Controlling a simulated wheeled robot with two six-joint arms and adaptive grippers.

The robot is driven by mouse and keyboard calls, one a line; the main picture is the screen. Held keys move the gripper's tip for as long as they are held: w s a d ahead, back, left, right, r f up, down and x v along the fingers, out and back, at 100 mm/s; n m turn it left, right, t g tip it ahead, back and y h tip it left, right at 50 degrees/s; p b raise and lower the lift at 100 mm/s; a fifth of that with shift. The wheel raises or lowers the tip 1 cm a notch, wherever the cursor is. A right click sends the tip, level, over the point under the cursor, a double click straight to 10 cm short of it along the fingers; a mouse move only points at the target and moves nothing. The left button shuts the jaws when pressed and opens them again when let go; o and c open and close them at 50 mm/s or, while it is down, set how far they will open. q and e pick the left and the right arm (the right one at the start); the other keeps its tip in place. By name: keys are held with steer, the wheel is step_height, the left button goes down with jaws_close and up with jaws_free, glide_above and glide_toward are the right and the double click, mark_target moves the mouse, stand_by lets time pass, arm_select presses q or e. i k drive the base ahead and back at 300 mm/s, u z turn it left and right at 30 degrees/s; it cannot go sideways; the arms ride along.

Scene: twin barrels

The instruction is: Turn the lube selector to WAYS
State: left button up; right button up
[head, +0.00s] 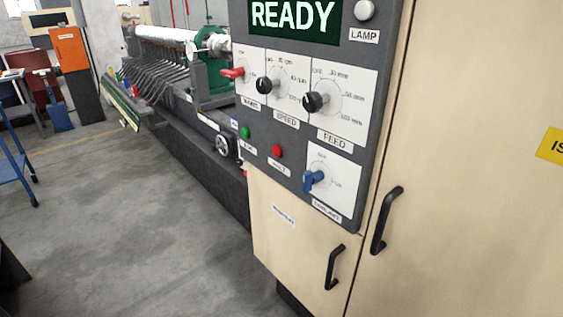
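A dark grey control panel (300,58) faces me on the cream cabinet. Low on its right side, a blue lever-type knob (313,181) sits on a white dial plate (345,188). It has small marks above and to the right, and a label below; all are too blurred to read surely. No label that I can read says LUBE or WAYS, so I cannot confirm that this is the lube selector. The blue handle's thick end lies toward the lower left. Neither of my grippers is in view, and nothing touches the knob.
Above are a red switch (233,72), black SPEED (265,85) and FEED (314,102) knobs, and a READY display (292,17). Green (245,132) and red (277,151) buttons sit left of the blue knob. Black door handles (386,220) protrude below. The floor at left is open.

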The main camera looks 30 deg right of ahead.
mark_target(239, 162)
steer(key=i, duration=2.6)
steer(key=z, duration=2.65)
